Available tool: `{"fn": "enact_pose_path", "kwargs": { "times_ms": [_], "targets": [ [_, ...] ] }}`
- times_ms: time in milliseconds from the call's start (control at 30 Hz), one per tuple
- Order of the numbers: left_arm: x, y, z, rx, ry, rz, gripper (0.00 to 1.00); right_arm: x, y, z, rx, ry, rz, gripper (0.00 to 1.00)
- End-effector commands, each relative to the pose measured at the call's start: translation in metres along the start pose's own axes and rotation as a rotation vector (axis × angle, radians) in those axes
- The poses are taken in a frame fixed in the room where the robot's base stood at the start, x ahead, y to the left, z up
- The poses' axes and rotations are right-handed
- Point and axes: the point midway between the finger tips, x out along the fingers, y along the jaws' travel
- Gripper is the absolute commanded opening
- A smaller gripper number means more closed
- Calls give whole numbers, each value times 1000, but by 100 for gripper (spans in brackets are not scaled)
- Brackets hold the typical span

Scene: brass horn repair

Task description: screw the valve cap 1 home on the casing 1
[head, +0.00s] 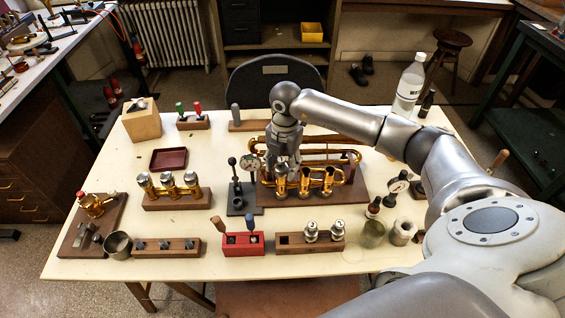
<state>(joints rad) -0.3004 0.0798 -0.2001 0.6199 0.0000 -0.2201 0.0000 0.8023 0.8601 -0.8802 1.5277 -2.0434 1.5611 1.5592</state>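The brass horn (345,158) lies on a brown board with its three upright valve casings towards me. Which casing is casing 1 is not marked; the leftmost casing (281,187) stands directly under my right gripper (284,163). My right gripper points down, its fingertips at or just above that casing's top. The fingers are small and overlap the casing, so I cannot tell whether they are closed on a valve cap. No valve cap can be picked out there. My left gripper is out of view.
A wooden block (292,247) in front holds two silver parts, with an empty place at its left. A wooden rack (178,202) holds three brass cylinders. A dial gauge stand (236,199) is close left of the horn. A bottle (408,88) stands behind my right arm.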

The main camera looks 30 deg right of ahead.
Motion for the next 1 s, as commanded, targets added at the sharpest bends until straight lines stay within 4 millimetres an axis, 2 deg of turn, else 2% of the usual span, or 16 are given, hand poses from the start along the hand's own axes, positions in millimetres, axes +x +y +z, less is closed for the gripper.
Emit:
{"fn": "enact_pose_path", "kwargs": {
  "times_ms": [33, 200, 267, 1000],
  "targets": [
    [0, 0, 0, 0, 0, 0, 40, 0, 0, 0, 0, 0, 0, 37],
    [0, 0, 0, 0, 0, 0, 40, 0, 0, 0, 0, 0, 0, 15],
    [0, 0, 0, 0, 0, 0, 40, 0, 0, 0, 0, 0, 0, 10],
    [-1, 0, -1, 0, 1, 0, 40, 0, 1, 2, 3, 77, -41, 10]
  ]
}}
